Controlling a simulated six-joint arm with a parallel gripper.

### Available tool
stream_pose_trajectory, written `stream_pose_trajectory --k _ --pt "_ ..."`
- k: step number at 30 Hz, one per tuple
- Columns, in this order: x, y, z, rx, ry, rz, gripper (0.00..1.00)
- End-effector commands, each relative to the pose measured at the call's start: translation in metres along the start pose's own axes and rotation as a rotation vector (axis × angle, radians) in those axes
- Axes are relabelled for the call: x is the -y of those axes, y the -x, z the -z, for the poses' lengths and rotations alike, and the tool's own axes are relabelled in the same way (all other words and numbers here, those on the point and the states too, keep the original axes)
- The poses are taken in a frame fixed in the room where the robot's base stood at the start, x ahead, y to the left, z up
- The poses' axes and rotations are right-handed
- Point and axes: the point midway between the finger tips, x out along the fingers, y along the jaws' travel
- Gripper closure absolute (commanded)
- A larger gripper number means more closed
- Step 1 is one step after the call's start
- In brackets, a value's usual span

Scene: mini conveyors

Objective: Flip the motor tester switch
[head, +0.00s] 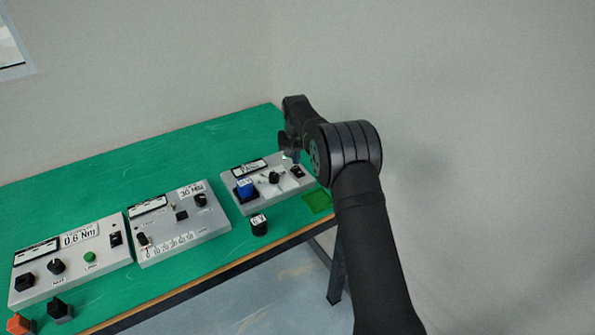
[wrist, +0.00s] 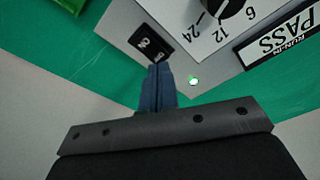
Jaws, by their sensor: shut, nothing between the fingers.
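The motor tester (head: 238,204) is the grey box at the right end of the green table, with a labelled display, a dial and a black switch (head: 297,172). In the wrist view the black switch (wrist: 152,43) with white marks sits near the panel's corner. A lit green lamp (wrist: 194,80), a dial (wrist: 235,12) marked 6, 12 and 24, and a display (wrist: 285,40) reading PASS are beside it. My gripper (wrist: 157,66) is shut and empty, its blue fingertips right at the switch's near edge; I cannot tell whether they touch. In the head view my arm partly hides this end.
A blue-topped block (head: 245,187) stands on the tester and a dark labelled block (head: 259,225) on the table before it. Two more grey testers (head: 185,240) (head: 95,283) stand left. A green pad (head: 317,201) lies right. The table behind is clear.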

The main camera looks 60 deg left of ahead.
Motion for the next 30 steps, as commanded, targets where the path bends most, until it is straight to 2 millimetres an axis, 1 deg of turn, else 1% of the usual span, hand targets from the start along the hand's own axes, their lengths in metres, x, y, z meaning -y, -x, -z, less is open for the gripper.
stream_pose_trajectory --k 11,30 --pt "0.000 -0.001 0.000 0.000 0.000 0.000 1.00" --pt "0.000 -0.011 -0.002 0.000 0.000 0.000 1.00"
